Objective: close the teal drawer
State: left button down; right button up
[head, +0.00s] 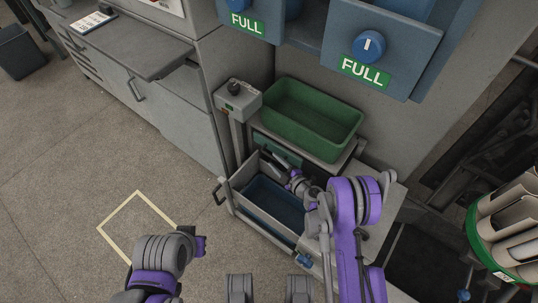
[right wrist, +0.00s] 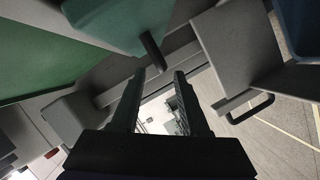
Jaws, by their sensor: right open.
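The teal drawer (head: 273,147) is in the cart below the green bin. Its teal face (right wrist: 118,22) and dark bar handle (right wrist: 152,50) show large at the top of the right wrist view. How far it stands out is hard to tell. My right gripper (head: 285,168) is at the teal drawer, above the open grey drawer, partly hidden by my wrist. Its fingers (right wrist: 159,76) are apart and empty, with the handle just beyond the fingertips. My left gripper (head: 201,246) is low over the floor, away from the cart; its fingers are not clear.
The grey drawer (head: 240,183) below is pulled out, with a blue lining inside; its black handle (right wrist: 250,108) shows in the right wrist view. The green bin (head: 312,118) sits on top. A control box (head: 238,101) stands on a post. Floor at the left is free.

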aim_at(268, 154)
jog(key=x, duration=0.5)
jog(key=shift+w+a, duration=0.1)
jog(key=shift+w, duration=0.1)
grip_shut()
dwell(1.2)
